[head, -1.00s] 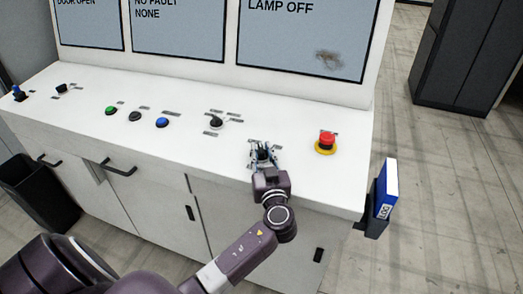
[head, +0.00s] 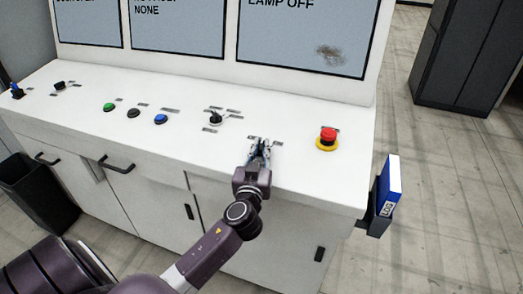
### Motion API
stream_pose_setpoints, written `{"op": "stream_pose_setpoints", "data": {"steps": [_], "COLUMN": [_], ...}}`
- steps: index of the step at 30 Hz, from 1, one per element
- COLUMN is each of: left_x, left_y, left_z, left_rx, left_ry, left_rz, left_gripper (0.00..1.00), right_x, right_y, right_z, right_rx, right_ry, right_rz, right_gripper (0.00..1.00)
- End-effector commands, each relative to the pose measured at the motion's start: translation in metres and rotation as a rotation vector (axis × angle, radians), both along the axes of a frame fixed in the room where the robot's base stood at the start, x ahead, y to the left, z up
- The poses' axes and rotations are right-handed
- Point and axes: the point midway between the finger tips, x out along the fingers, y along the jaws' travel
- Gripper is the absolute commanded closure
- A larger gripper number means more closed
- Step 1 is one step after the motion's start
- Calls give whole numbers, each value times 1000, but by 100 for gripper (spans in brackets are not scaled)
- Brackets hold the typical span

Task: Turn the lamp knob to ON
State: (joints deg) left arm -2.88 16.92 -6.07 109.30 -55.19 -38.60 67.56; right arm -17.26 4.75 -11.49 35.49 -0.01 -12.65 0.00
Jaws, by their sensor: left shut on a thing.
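My left gripper (head: 259,150) is at the panel's sloped white top, below the right-hand screen (head: 305,35), which reads "LAMP OFF". Its fingers are close together, shut on the lamp knob. The fingers hide the knob almost wholly, so its pointer direction cannot be told. A small label (head: 278,143) shows just right of the fingertips. My right gripper is out of view.
A red emergency button on a yellow base (head: 327,138) stands right of the gripper. A black selector knob (head: 215,117) stands to its left. Blue (head: 161,119), black (head: 134,113) and green (head: 109,107) buttons lie farther left. A blue binder (head: 391,184) hangs at the console's right side.

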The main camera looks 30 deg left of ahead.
Motion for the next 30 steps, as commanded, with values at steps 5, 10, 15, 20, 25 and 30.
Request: {"op": "stream_pose_setpoints", "data": {"steps": [5,10,15,20,25,30], "left_x": [-1,-1,0,0,0,0], "left_y": [3,4,5,5,5,5], "left_z": [1,3,2,2,1,1], "left_rx": [6,6,7,7,4,3], "left_ry": [3,4,5,3,3,1], "left_rz": [-167,-326,-469,-581,-665,-716], "left_gripper": [100,100,100,100,100,100], "right_x": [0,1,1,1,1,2], "right_y": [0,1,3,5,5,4], "right_z": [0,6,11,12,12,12], "right_rx": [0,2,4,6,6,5], "right_ry": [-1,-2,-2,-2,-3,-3], "right_rz": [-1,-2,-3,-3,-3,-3], "right_gripper": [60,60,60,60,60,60]}}
